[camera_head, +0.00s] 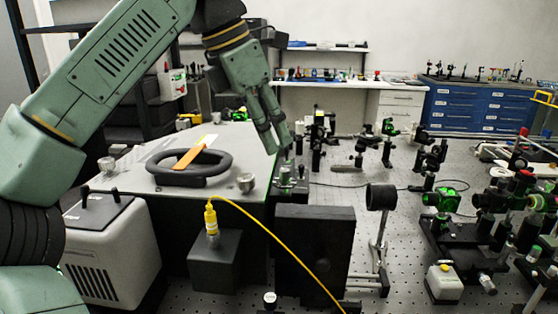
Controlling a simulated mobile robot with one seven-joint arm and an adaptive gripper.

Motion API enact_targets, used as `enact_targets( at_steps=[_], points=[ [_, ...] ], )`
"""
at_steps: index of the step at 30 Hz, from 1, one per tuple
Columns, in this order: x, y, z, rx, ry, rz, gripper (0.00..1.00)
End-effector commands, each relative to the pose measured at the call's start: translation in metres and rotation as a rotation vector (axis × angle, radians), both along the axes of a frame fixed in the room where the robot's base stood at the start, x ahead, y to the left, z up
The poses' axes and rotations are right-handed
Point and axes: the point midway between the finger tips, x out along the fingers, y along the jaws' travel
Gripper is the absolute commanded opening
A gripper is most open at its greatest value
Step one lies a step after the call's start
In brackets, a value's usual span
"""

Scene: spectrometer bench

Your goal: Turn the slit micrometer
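My gripper (279,149) points down over the right edge of the large grey spectrometer box (230,140). Its two fingers are close together at the tips, and I cannot tell whether they are open or shut. Just below the fingertips is a small dark fitting with metal parts (288,180), at the right side of the box. It may hold the slit micrometer, but the knob is too small to make out. I cannot tell whether the fingertips touch it.
A black ring handle (190,178) with an orange strip lies on the box lid. A black panel (315,250) stands in front of the fitting. A yellow cable (275,237) runs from a dark block (214,262). Several optics mounts (440,200) crowd the perforated table at right.

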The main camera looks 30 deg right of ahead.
Motion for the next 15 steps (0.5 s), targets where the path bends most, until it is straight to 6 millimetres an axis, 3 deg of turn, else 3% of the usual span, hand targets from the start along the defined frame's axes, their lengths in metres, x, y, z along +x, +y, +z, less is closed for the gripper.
enact_targets(
  at_steps=[6,15],
  points=[
    [-0.001,-0.016,-0.039,0.0,0.002,-0.003,0.35],
    [-0.002,-0.028,-0.066,-0.002,0.001,-0.001,0.35]
  ],
)
